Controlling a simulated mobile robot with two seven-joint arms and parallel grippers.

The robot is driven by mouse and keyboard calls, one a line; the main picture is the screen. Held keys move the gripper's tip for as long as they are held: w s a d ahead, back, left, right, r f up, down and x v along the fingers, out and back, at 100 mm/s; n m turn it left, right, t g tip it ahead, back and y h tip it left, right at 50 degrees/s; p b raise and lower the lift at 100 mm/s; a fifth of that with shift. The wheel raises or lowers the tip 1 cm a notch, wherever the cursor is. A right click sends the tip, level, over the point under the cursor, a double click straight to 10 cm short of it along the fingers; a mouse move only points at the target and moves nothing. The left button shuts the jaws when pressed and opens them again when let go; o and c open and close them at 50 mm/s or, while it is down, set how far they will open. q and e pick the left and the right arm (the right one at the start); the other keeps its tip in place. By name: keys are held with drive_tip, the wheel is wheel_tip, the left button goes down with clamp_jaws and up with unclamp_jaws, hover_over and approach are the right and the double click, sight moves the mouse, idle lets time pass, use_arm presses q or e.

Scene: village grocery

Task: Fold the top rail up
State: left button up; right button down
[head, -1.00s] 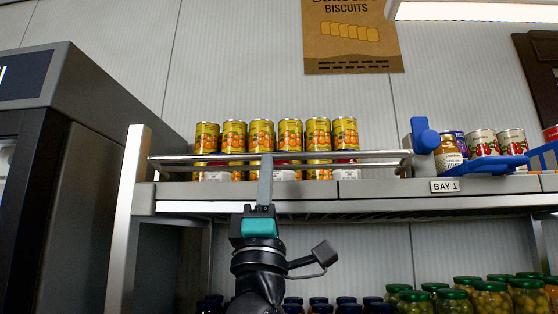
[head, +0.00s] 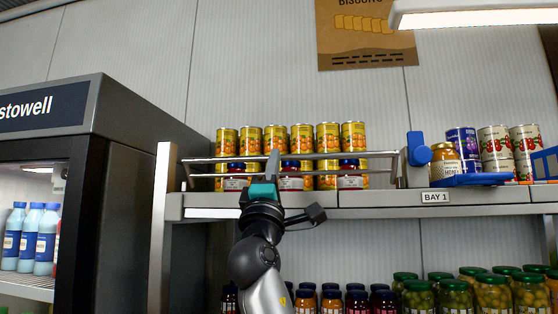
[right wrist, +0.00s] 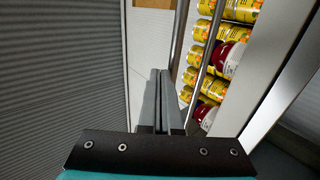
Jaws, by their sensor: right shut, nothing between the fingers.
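The top rail (head: 224,159) is a thin metal bar running across the front of the upper shelf, in front of yellow cans. A lower bar (head: 328,172) runs parallel beneath it. My right gripper (head: 273,154) is upright at the rail's left half, its fingers overlapping both bars in the head view. In the right wrist view the fingers (right wrist: 162,73) are shut together and empty, with the top rail (right wrist: 180,30) close to the tips at right. Contact cannot be told. My left gripper is not in view.
Yellow cans (head: 328,137) and red jars (head: 291,183) stand behind the bars. A fridge (head: 110,150) stands left; jars (head: 430,295) fill the shelf below.

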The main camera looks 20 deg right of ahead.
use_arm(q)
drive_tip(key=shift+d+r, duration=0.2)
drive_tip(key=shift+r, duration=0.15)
use_arm(e)
drive_tip(key=shift+x, duration=1)
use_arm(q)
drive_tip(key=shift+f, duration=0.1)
use_arm(e)
drive_tip(key=shift+f, duration=0.1)
